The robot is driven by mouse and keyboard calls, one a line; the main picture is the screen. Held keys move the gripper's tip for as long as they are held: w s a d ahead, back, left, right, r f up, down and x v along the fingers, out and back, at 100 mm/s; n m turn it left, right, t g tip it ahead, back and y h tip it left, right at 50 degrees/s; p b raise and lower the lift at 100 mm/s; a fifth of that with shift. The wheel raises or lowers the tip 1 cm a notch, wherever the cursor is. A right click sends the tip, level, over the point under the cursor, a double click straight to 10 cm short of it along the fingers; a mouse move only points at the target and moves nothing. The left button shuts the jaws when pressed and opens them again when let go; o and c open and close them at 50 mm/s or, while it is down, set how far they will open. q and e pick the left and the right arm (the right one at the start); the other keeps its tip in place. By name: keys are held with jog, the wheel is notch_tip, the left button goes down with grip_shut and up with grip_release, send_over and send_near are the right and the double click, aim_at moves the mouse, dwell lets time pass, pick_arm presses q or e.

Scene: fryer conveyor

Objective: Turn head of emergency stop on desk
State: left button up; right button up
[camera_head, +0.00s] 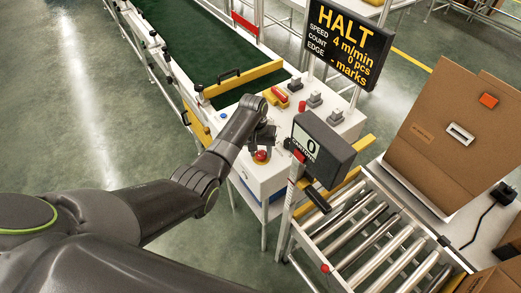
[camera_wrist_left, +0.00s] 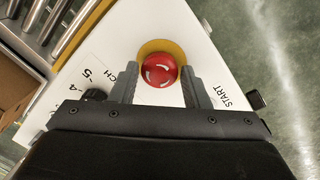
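The emergency stop has a red round head (camera_head: 261,156) with white arrow marks and sits on the white control desk (camera_head: 266,172). In the left wrist view the red head (camera_wrist_left: 160,70) is on a yellow base (camera_wrist_left: 160,46). My left gripper (camera_head: 262,142) is at the head, pointing down to it. In the wrist view its fingers (camera_wrist_left: 160,84) are apart, one on each side of the head, with very narrow gaps. I cannot tell whether they touch it. My right gripper is not in view.
A HALT display (camera_head: 347,42) stands behind the desk. A small counter box (camera_head: 322,148) stands just right of the gripper. Other switches (camera_head: 315,99) are on the desk. A roller conveyor (camera_head: 365,228) and cardboard (camera_head: 450,135) are at right, and a green belt (camera_head: 190,45) is behind.

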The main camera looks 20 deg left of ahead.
pick_arm(q)
jog(key=c, duration=0.6)
jog(key=m+p, duration=0.1)
jog(key=m, duration=0.2)
jog(key=shift+w+r+m, duration=0.1)
jog(key=shift+m, duration=0.2)
jog(key=shift+m+g+p, duration=0.4)
jog(key=shift+m+p, duration=0.05)
jog(key=shift+m, duration=1.55)
